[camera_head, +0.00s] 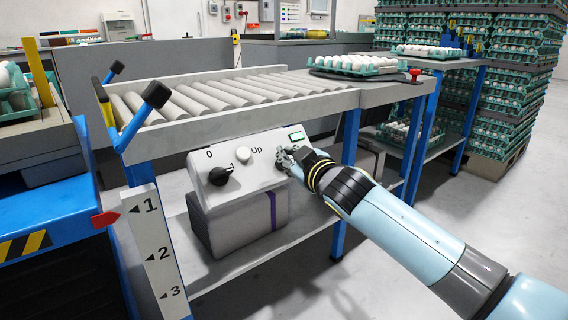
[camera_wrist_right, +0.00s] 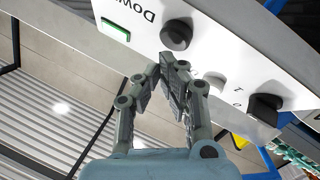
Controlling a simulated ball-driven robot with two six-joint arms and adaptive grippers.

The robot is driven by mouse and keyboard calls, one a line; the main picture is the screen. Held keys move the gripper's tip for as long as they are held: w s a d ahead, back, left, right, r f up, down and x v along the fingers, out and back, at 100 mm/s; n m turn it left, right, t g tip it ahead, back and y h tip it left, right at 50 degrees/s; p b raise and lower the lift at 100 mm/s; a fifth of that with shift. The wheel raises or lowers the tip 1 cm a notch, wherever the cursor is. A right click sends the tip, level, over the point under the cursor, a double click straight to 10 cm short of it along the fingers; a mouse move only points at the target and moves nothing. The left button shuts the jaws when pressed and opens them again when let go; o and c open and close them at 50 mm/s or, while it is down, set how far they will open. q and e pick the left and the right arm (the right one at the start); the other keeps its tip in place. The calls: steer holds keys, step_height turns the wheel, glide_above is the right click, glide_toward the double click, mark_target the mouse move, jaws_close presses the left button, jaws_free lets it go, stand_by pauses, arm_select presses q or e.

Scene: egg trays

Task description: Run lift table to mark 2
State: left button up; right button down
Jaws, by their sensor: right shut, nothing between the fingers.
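The blue lift table (camera_head: 60,210) stands at the left with a red pointer (camera_head: 105,218). The pointer is beside mark 1 of the white scale (camera_head: 158,250); marks 2 and 3 are lower. The control panel (camera_head: 262,168) carries a black knob (camera_head: 222,175), a white Up button (camera_head: 243,154) and a green-lit window (camera_head: 296,137). My right gripper (camera_head: 286,158) is shut and empty in front of the panel's right part. In the wrist view its fingertips (camera_wrist_right: 176,66) are just below the dark Down button (camera_wrist_right: 176,35); I cannot tell whether they touch. My left gripper is out of view.
A roller conveyor (camera_head: 220,95) runs behind and above the panel, with an egg tray (camera_head: 357,72) at its far end. Another table with eggs (camera_head: 430,60) and tall egg stacks (camera_head: 510,90) stand at the right. The floor on the right is clear.

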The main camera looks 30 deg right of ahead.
steer(key=shift+f, duration=0.1)
stand_by(0.4)
steer(key=shift+w+f, duration=0.15)
steer(key=shift+w, duration=0.15)
stand_by(0.4)
steer(key=shift+w+f+b, duration=0.4)
steer(key=shift+f, duration=0.05)
stand_by(0.4)
steer(key=shift+r, duration=0.1)
stand_by(3.3)
steer(key=shift+s+r+p, duration=0.65)
steer(key=shift+s, duration=0.05)
